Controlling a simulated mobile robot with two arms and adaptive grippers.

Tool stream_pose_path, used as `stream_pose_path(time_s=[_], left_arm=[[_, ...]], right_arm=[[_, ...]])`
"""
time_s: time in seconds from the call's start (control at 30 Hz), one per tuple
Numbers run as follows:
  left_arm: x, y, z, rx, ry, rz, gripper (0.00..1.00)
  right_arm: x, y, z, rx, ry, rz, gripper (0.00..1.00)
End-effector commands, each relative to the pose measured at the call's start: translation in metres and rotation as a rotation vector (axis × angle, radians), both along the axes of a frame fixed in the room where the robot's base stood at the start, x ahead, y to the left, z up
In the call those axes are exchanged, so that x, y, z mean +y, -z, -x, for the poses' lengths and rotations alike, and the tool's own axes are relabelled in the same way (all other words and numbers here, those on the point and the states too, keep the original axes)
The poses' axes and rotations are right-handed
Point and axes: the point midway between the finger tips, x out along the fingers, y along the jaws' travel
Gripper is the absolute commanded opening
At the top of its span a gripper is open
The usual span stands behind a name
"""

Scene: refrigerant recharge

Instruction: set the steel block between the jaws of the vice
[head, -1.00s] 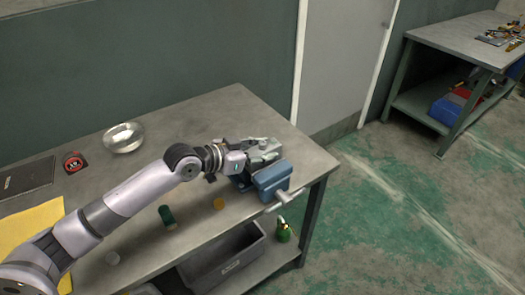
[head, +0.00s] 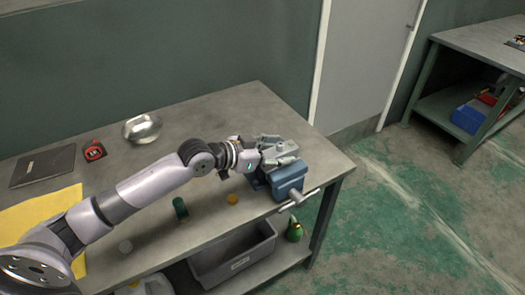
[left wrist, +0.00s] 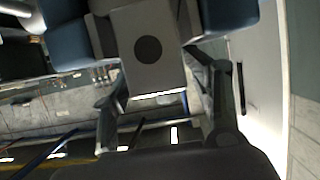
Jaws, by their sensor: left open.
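The blue vice (head: 289,184) stands at the right front corner of the workbench, its handle over the front edge. My left gripper (head: 279,150) is at the vice, just above and behind its front jaw. In the left wrist view a grey steel block (left wrist: 147,75) with a dark round spot lies between two blue parts of the vice (left wrist: 66,35). The fingers of my left gripper (left wrist: 160,100) are open, one on each side of the block. I cannot tell whether they touch it. In the head view the gripper hides the block. My right gripper is not in view.
A grey bin (head: 235,252) sits below.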

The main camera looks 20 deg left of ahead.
Motion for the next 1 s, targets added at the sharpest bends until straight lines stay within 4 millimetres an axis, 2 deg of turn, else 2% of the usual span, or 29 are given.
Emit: stream_pose_path(time_s=[0.03, 0.3, 0.5, 0.7, 1.0], left_arm=[[0.008, 0.009, 0.009, 0.026, -0.003, -0.015, 0.56], [0.036, -0.017, 0.047, 0.011, -0.001, -0.013, 0.56], [0.050, -0.033, 0.069, 0.002, 0.001, -0.007, 0.56], [0.056, -0.041, 0.079, -0.003, 0.003, -0.002, 0.56], [0.057, -0.045, 0.081, -0.007, 0.005, 0.001, 0.56]], right_arm=[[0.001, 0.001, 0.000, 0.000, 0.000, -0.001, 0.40], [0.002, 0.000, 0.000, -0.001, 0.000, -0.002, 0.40], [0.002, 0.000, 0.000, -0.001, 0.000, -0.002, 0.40], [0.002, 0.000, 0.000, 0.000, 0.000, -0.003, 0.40], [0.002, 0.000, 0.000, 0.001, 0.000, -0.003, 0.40]])
